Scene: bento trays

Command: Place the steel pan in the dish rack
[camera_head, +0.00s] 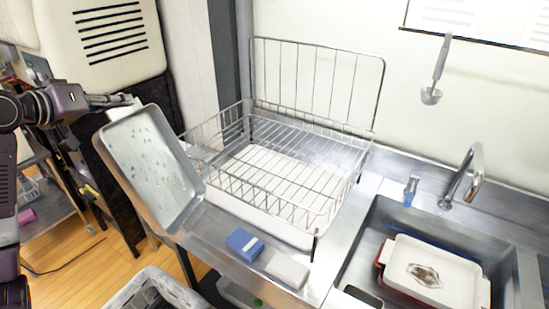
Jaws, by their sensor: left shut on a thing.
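My left gripper (112,101) is shut on the steel pan (152,165) at its upper rim. The pan is a rectangular shallow tray with droplets or spots on its inner face. It is held steeply tilted, its inside facing the camera, at the left of the counter. Its lower end overlaps the counter's left end in the view; I cannot tell whether they touch. The wire dish rack (290,165) stands on the counter to the right of the pan, with a tall wire back, and looks empty. My right gripper is not in view.
A blue sponge (243,243) and a whitish block (287,269) lie in front of the rack. The sink (400,220) at right holds a white dish (435,272) under a faucet (466,175). A ladle (436,75) hangs on the wall. A crate (155,290) stands below the counter.

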